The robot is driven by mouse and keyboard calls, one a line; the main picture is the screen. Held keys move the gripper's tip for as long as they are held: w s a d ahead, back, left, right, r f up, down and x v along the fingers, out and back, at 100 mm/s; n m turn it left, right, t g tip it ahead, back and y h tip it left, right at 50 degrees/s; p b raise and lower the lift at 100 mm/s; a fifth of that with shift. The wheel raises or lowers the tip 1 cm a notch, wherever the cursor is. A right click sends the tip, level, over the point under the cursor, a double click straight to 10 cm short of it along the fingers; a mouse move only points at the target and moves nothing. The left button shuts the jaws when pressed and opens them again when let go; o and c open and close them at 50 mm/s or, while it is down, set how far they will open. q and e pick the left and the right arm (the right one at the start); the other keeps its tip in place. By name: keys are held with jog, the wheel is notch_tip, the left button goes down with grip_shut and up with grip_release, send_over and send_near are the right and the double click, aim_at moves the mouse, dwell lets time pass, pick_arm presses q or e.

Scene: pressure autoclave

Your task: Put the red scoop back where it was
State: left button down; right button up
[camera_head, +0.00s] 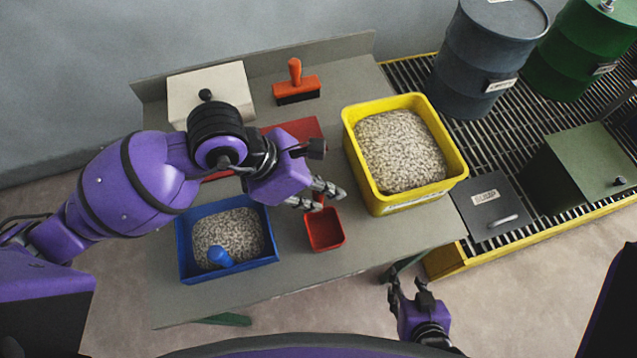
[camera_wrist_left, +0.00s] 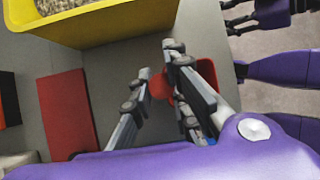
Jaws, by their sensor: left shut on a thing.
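The red scoop (camera_head: 325,231) is over the grey table between the blue bin and the yellow bin, its open tray facing up. I cannot tell whether it touches the table. My left gripper (camera_head: 327,193) is shut on its handle, which the fingers mostly hide. In the left wrist view the fingers (camera_wrist_left: 157,62) partly cover the red scoop (camera_wrist_left: 159,86). A flat red mat (camera_head: 300,130) lies behind my left gripper, partly hidden by my arm; it also shows in the left wrist view (camera_wrist_left: 68,115). My right gripper (camera_head: 408,287) is open and empty off the table's front edge.
A yellow bin (camera_head: 457,170) of pale pellets stands right of the scoop. A blue bin (camera_head: 187,268) with pellets and a blue scoop (camera_head: 220,257) is at left. Drums stand on the right grating.

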pick_arm(q)
jog(key=c, duration=1.7)
grip_release()
jog(key=shift+w+f, duration=0.1)
jog(key=shift+o, duration=0.2)
jog(key=v, duration=1.2)
jog(key=shift+a, duration=0.1)
